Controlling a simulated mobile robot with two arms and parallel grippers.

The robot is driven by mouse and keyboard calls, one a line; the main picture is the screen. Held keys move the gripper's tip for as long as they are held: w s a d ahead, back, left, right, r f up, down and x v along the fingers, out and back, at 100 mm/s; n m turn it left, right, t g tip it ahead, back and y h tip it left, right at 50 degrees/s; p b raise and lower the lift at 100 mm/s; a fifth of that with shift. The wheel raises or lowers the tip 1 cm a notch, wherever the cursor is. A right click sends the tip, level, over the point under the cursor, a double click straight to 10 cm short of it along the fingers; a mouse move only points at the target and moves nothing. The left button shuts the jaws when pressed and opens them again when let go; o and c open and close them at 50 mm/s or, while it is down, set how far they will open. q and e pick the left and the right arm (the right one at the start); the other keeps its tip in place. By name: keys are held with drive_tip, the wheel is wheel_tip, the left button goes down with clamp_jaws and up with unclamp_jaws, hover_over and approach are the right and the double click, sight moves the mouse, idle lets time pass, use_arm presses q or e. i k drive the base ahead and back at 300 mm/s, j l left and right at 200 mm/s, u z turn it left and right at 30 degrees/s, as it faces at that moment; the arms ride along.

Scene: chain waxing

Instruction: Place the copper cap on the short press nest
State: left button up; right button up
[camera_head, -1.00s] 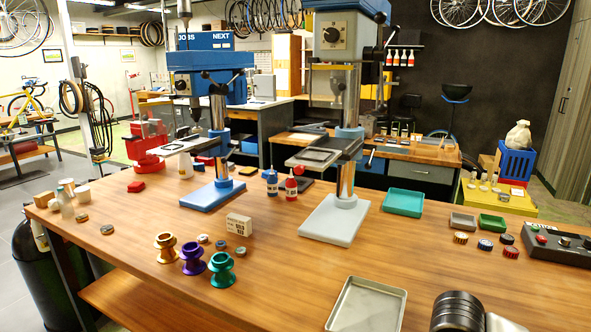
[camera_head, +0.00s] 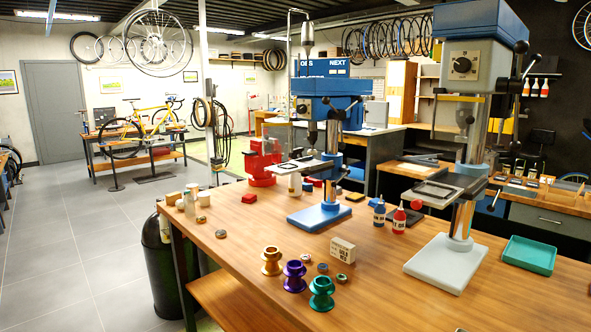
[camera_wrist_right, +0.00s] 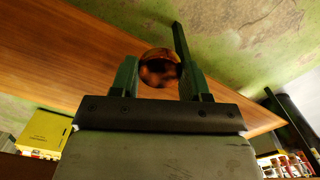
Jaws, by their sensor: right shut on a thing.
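My right gripper (camera_wrist_right: 162,72) is shut on a round, shiny copper cap (camera_wrist_right: 159,66), seen in the right wrist view between its two dark green fingers. Neither gripper shows in the head view. Two presses stand on the wooden bench in the head view. The blue press (camera_head: 335,88) looks the smaller and stands farther off. The grey press (camera_head: 464,62) looks taller and is nearer, at the right. Each has a flat work table on its column, the blue press's (camera_head: 303,166) and the grey press's (camera_head: 436,190). I cannot make out a nest clearly on either.
Gold (camera_head: 271,261), purple (camera_head: 294,276) and green (camera_head: 321,293) spools stand near the bench's (camera_head: 385,305) front edge, with a small box (camera_head: 342,250) behind them. Red and blue bottles (camera_head: 398,220) stand between the presses. A green tray (camera_head: 529,254) lies at right. Open floor is at left.

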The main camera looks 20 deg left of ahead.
sight(285, 169)
drive_tip(key=i+j, duration=0.15)
drive_tip(key=j, duration=0.25)
drive_tip(key=i+j, duration=0.15)
drive_tip(key=j, duration=0.2)
drive_tip(key=i+j, duration=0.1)
drive_tip(key=j, duration=0.3)
drive_tip(key=i+j, duration=0.15)
drive_tip(key=j, duration=0.25)
drive_tip(key=i+j, duration=0.15)
drive_tip(key=j, duration=0.25)
drive_tip(key=l+z, duration=0.05)
